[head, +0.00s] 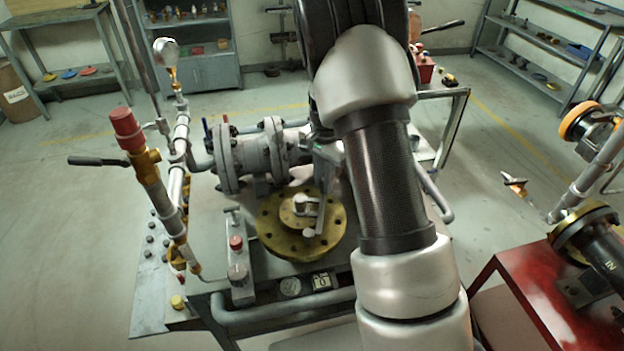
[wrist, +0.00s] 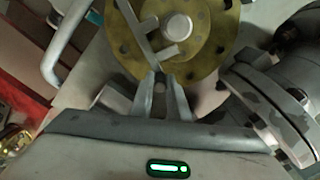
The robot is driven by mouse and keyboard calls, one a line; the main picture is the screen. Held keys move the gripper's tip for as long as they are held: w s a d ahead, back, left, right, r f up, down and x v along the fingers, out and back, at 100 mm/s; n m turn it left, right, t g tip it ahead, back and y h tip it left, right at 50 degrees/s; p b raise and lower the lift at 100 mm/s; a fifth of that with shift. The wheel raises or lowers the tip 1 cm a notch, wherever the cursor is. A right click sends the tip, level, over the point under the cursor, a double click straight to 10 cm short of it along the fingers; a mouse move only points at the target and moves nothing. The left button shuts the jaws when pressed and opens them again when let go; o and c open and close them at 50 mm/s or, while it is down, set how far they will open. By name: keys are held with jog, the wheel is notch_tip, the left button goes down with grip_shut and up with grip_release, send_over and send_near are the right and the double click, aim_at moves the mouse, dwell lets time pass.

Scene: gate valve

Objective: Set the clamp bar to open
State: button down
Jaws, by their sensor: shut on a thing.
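The clamp bar (wrist: 136,32) is a slim grey bar lying across the round brass flange, left of its central stud (wrist: 178,26) in the wrist view. In the head view the bar (head: 321,205) stands over the right part of the brass flange (head: 275,238). My gripper (wrist: 165,78) is shut on the near end of the bar, at the flange's edge. In the head view my arm hides most of the gripper (head: 326,152). The exact contact between fingertips and bar is small and partly hidden.
A grey flanged pipe valve (head: 250,155) stands just behind the brass flange. A vertical pipe with a red cap (head: 126,128) and black lever rises at left. A small block with a red knob (head: 236,243) sits beside the flange. A red bench (head: 525,300) stands at right.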

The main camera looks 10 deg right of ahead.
jog(key=s+d+m, duration=0.4)
jog(key=m, duration=0.1)
jog(key=shift+s+d+r+p, duration=0.1)
jog(key=shift+s+d+p, duration=0.05)
jog(key=shift+d+p, duration=0.25)
jog(key=shift+s+d+m, duration=0.3)
jog(key=shift+s+m, duration=0.25)
jog(key=shift+s+d+m, duration=0.25)
jog(key=shift+s+m, duration=0.3)
jog(key=c, duration=1.7)
grip_release()
notch_tip(320, 180, up, 17)
jog(key=shift+r+p, duration=0.15)
jog(key=shift+p, duration=0.75)
